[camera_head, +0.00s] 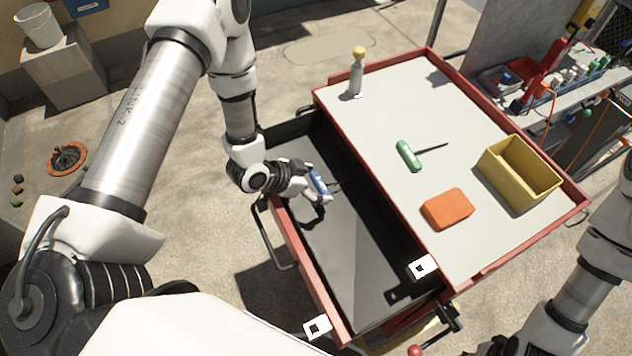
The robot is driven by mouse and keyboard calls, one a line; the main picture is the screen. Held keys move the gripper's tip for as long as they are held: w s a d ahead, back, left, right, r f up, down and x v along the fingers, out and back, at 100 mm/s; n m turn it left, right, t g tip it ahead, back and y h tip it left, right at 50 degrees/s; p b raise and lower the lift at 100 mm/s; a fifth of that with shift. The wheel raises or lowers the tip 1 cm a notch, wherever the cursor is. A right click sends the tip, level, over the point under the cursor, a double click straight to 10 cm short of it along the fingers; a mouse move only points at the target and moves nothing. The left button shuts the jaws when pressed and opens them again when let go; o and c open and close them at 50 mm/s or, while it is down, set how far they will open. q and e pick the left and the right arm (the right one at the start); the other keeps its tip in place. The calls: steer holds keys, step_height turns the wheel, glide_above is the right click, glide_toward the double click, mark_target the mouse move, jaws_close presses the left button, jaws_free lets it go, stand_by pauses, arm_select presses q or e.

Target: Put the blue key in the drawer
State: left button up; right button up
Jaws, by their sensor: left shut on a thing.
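The blue key (319,181) is a T-handle tool with a blue grip and a thin dark shaft pointing right. My left gripper (318,190) is shut on its handle, over the open drawer (334,240). The drawer is dark inside with a red front, and it is pulled out on the left side of the red cart. The key appears within the drawer's outline; I cannot tell whether it touches the floor of the drawer. My right arm comes in at the lower right, and its gripper is out of view.
On the cart's grey top (400,110) lie a green T-handle key (407,155), an orange block (447,209), a yellow bin (519,172) and an upright bottle (356,75). A cluttered shelf stands right. The drawer's front half is bare.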

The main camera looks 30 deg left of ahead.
arm_select(q)
steer(key=shift+f, duration=0.35)
steer(key=shift+f, duration=0.1)
steer(key=o, duration=0.8)
steer(key=shift+s+a+r, duration=0.1)
steer(key=shift+r, duration=0.15)
steer(key=shift+p+v, duration=0.4)
steer(key=shift+v, duration=5.45)
steer(key=shift+s, duration=0.1)
